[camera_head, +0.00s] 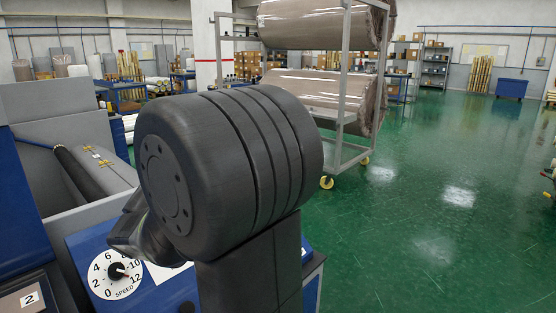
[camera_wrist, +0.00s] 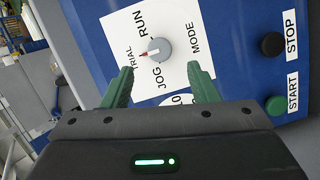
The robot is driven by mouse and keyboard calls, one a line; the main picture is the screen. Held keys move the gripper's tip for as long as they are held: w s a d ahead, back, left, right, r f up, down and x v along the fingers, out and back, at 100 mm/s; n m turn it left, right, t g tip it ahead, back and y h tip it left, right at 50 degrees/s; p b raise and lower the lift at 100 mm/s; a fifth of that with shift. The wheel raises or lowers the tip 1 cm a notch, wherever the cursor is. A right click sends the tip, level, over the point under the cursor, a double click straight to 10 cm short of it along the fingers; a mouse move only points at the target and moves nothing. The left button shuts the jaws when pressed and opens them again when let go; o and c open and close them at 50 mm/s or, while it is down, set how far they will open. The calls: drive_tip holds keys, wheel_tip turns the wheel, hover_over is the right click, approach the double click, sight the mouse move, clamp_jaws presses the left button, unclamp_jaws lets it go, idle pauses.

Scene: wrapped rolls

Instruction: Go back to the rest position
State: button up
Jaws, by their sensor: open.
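My gripper (camera_wrist: 160,80) shows in the wrist view with its two green fingers apart and nothing between the tips. It faces a blue control panel (camera_wrist: 235,55). A grey mode knob (camera_wrist: 158,50) with a red pointer sits just beyond the fingertips, on a white plate lettered TRIAL, RUN, JOG and MODE. The pointer is on the TRIAL side. I see no contact between fingers and knob. In the head view my dark arm fills the middle and hides my gripper and much of the panel (camera_head: 85,247).
A black STOP button (camera_wrist: 271,44) and a green START button (camera_wrist: 275,106) are right of the knob. A white speed dial (camera_head: 104,287) is on the panel. A wheeled rack (camera_head: 346,75) with wrapped rolls stands behind my arm. The green floor (camera_head: 440,220) at right is clear.

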drive_tip(key=b+x, duration=0.1)
drive_tip(key=x, duration=0.7)
drive_tip(key=shift+r, duration=0.1)
